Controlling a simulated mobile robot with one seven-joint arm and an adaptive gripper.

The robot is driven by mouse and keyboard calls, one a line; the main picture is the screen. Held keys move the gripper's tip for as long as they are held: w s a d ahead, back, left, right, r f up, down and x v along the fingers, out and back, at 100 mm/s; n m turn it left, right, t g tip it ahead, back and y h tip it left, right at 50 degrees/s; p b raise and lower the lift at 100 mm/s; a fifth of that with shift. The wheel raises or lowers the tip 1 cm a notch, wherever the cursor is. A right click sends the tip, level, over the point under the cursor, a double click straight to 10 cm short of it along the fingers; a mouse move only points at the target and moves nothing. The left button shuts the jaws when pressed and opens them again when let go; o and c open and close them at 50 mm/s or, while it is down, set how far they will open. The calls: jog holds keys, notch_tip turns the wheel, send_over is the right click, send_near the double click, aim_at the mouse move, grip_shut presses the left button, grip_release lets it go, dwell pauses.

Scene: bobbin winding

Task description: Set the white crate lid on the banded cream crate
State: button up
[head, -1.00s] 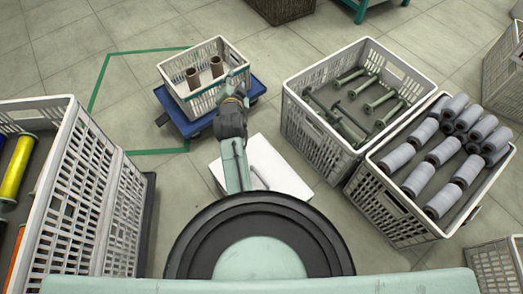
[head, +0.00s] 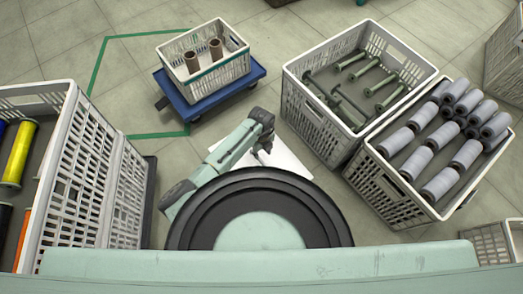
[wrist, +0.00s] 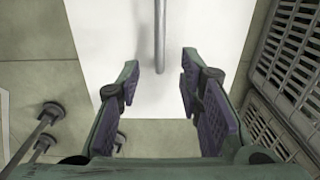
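The white crate lid (head: 288,160) lies flat on the floor, partly hidden in the head view by my arm and round base. In the wrist view the white lid (wrist: 220,25) shows a grey bar handle (wrist: 160,40). My gripper (wrist: 160,75) is open above the lid, with the bar lined up between its fingertips; I cannot tell the height gap. It also shows in the head view (head: 264,151). The banded cream crate (head: 218,81), with a teal band near its rim, stands open-topped on a blue dolly and holds brown tubes (head: 203,55).
A crate of green bobbins (head: 300,100) and a crate of grey-wound bobbins (head: 380,190) stand close on the right. A large crate with coloured spools (head: 85,180) stands at left. Green floor tape (head: 98,65) runs around the dolly. Floor between dolly and right crates is clear.

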jog(key=shift+f+b, duration=3.85)
jog(key=shift+f, duration=0.7)
jog(key=shift+c, duration=0.5)
grip_shut()
jog(key=shift+r, duration=0.1)
notch_tip(320, 180, up, 5)
jog(key=p, duration=0.4)
